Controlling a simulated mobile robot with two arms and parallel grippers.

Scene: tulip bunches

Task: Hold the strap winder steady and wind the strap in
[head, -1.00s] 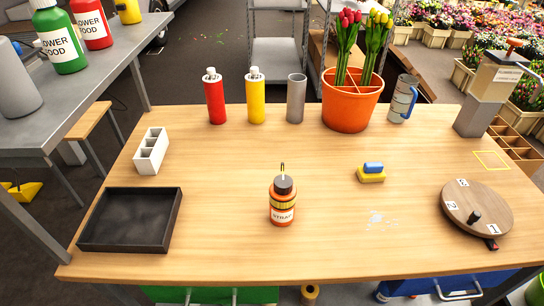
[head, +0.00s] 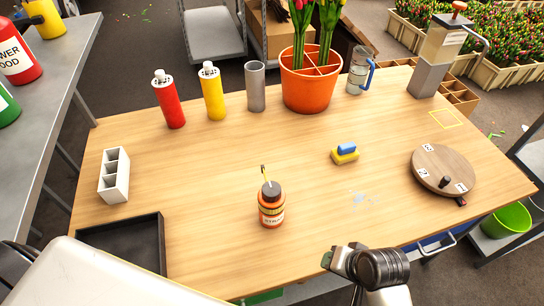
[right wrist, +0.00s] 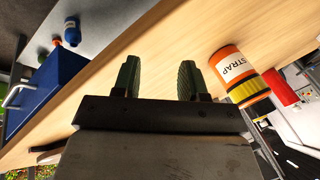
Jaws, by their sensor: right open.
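The strap winder (head: 271,208) is an orange and yellow can labelled STRAP with a dark top. It stands upright near the middle front of the table, with a thin yellow strap end (head: 264,173) sticking up from it. It also shows in the right wrist view (right wrist: 238,72), to the right of the fingers and apart from them. My right gripper (head: 334,258) is at the table's front edge, right of and nearer than the winder. Its two green fingers (right wrist: 160,80) are apart with nothing between them. My left gripper is not seen; a pale arm link covers the bottom left.
A black tray (head: 160,252) lies left of the winder, partly hidden by my arm. A white divided holder (head: 114,176), red bottle (head: 168,100), yellow bottle (head: 212,92) and orange pot (head: 308,90) stand behind. A sponge (head: 345,155) and round board (head: 443,166) are right.

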